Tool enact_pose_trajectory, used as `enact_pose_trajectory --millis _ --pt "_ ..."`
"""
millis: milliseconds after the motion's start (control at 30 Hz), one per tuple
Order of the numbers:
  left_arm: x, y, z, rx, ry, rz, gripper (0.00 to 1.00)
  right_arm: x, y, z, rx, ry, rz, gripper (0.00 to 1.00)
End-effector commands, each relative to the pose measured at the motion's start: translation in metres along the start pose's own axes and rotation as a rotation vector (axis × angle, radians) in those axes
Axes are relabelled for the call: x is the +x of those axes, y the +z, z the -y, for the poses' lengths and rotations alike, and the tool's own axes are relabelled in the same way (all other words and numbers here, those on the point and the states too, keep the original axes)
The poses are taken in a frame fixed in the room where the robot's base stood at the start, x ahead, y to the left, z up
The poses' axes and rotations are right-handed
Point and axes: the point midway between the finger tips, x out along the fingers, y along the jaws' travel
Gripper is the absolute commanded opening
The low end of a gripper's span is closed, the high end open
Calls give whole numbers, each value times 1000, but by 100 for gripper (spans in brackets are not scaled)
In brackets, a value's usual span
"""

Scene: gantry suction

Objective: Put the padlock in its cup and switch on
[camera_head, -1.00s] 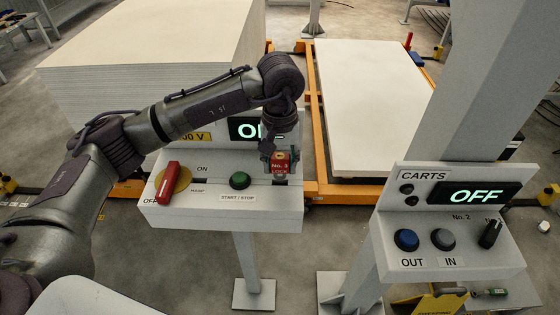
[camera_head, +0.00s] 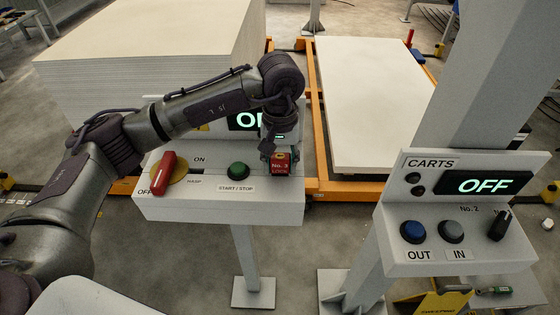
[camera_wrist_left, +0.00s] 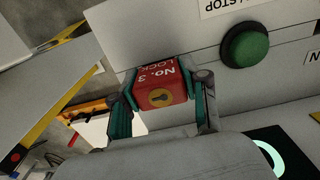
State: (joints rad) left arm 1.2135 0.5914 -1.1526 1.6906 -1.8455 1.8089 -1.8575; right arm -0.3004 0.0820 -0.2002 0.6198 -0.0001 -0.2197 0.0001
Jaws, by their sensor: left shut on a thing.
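The red padlock (camera_head: 281,164), marked "No. 3 LOCK", is at the right end of the left control panel (camera_head: 217,206). My left gripper (camera_head: 279,153) is shut on it from above. In the left wrist view the padlock (camera_wrist_left: 163,86) sits between the two fingers of the gripper (camera_wrist_left: 163,100), its keyhole showing. The padlock's cup cannot be made out; the padlock and gripper cover that spot. The red switch handle (camera_head: 163,174) on its yellow disc (camera_head: 178,170) points to OFF. My right gripper is out of view.
A green START/STOP button (camera_head: 238,170) lies left of the padlock; it also shows in the wrist view (camera_wrist_left: 246,45). The display (camera_head: 246,121) is partly hidden by my arm. The CARTS panel (camera_head: 455,258) at right reads OFF. A white board stack (camera_head: 150,60) stands behind.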

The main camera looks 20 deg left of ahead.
Motion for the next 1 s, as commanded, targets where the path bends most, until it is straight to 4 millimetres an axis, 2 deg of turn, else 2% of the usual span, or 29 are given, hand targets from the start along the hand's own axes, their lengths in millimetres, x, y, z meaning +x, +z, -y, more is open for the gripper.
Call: enact_pose_trajectory --millis 200,233,400,767,867,1000 --pt "10 0 0 0 1 -1 6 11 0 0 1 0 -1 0" --pt "8 0 0 0 1 -1 48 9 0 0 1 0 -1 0" --pt "8 0 0 0 1 -1 74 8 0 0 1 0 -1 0" --pt "4 0 0 0 1 -1 74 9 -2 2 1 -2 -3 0" --pt "-7 -1 -1 0 2 -4 74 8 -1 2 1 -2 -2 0" --pt "-35 -1 -1 0 3 -6 74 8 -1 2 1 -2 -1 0"
